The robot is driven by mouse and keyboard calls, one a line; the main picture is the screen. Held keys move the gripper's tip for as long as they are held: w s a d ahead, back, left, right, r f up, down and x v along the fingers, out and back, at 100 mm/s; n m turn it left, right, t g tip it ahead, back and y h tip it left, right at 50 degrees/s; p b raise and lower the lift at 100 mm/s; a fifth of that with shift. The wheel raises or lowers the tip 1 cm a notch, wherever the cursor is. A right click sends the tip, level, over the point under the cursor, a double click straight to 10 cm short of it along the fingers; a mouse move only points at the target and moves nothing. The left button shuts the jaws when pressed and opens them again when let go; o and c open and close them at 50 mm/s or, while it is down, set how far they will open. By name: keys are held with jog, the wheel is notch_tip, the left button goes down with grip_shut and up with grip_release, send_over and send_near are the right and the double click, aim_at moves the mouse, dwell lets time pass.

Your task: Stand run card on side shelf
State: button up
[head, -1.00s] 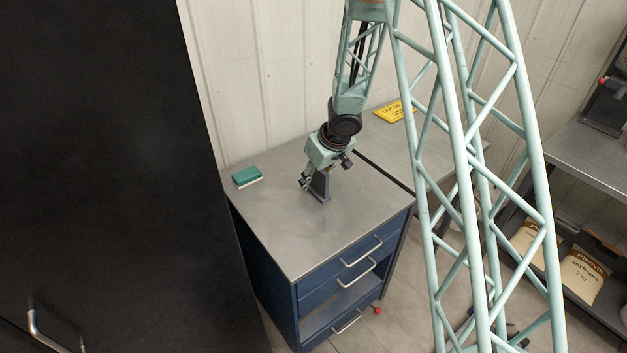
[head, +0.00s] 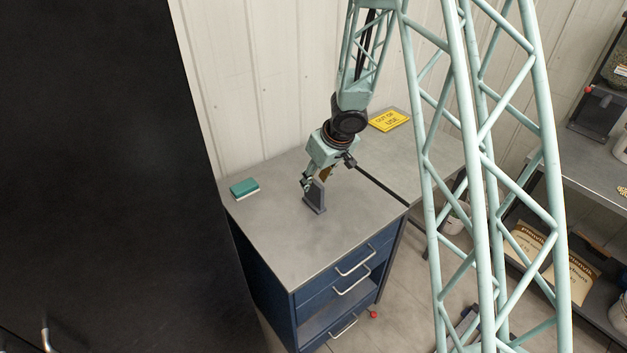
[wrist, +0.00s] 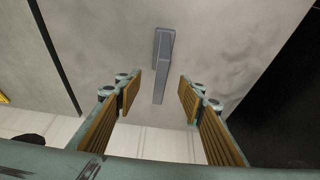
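A dark grey upright plate on a small foot, which looks like the run card (head: 314,196), stands on the grey top (head: 300,245) of a blue drawer cabinet. No writing on it can be read. In the wrist view the card (wrist: 162,62) is seen nearly edge-on, beyond and between the fingertips. My gripper (head: 317,178) is just above and behind the card, pointing down at a slant. In the wrist view my gripper (wrist: 160,88) is open, with a clear gap on both sides of the card. I cannot tell which surface is the side shelf.
A green and white block (head: 244,188) lies at the cabinet top's left back edge. A yellow "out of use" sign (head: 389,120) lies on the adjoining grey surface. A tall black panel (head: 90,150) stands left. The cabinet top's front is clear.

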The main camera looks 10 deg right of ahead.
jog(key=shift+p+v, duration=0.75)
jog(key=shift+v, duration=0.7)
jog(key=shift+r, duration=0.1)
